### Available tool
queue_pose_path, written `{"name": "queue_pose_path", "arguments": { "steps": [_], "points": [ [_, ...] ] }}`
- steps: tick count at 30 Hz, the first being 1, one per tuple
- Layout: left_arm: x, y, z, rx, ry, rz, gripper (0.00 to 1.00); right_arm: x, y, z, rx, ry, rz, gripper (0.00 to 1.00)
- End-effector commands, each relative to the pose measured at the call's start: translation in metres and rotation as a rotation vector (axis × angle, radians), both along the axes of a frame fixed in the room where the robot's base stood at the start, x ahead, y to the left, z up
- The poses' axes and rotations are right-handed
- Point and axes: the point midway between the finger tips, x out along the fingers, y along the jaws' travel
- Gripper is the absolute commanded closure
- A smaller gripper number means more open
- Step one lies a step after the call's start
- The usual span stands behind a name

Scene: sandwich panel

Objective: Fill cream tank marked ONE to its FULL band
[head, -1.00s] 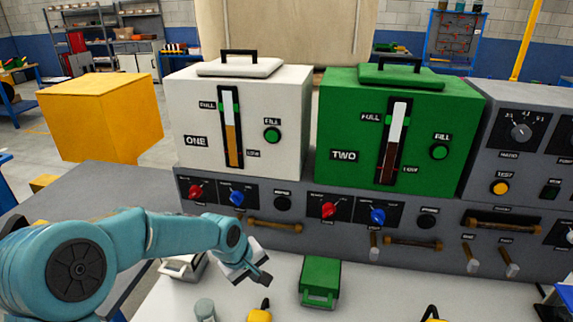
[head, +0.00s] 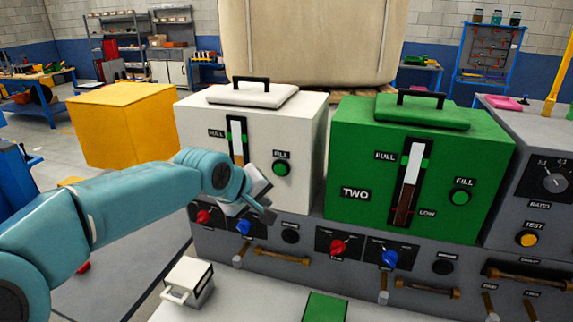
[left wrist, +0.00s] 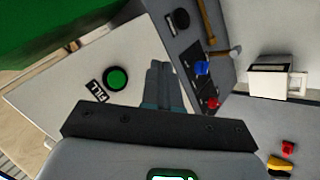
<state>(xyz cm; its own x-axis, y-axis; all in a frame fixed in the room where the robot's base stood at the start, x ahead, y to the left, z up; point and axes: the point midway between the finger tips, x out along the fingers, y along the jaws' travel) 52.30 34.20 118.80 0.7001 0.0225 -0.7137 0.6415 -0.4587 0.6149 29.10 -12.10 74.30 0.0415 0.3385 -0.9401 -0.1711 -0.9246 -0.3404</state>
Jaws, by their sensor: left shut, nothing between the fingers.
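The cream tank marked ONE (head: 262,125) stands on the grey panel, left of the green tank TWO (head: 350,150). Its green round FILL button (head: 281,168) is on the front, and it also shows in the left wrist view (left wrist: 116,79). Its gauge (head: 237,140) shows white above and orange below, with a green FULL band near the top. My arm hides the gauge's bottom and the ONE label. My left gripper (head: 267,211) is shut and empty in front of the tank, below and slightly left of the button. My right gripper is not in view.
Red (head: 205,217) and blue (head: 243,227) knobs and a bronze handle (head: 282,257) sit on the panel below the tank. A small white box (head: 187,285) with a handle and a green box (head: 325,307) rest on the worktop. A yellow box (head: 125,125) stands left.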

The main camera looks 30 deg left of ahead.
Motion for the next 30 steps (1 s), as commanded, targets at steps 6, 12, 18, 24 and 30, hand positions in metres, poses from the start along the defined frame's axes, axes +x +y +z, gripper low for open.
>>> {"name": "queue_pose_path", "arguments": {
  "steps": [6, 12, 18, 24, 30],
  "points": [
    [-0.005, 0.001, 0.014, 0.002, -0.016, 0.003, 1.00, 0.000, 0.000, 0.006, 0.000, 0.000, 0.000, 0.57],
    [-0.003, 0.000, 0.013, 0.002, -0.016, 0.001, 1.00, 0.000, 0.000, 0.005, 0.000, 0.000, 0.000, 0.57],
    [0.003, 0.000, 0.014, 0.001, -0.014, 0.001, 1.00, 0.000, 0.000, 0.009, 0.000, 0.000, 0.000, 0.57],
    [0.028, 0.005, 0.016, 0.001, -0.013, -0.001, 1.00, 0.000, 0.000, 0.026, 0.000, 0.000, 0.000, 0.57],
    [0.056, 0.012, 0.017, 0.001, -0.012, 0.000, 1.00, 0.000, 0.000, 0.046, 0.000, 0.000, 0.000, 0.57]
  ]
}}
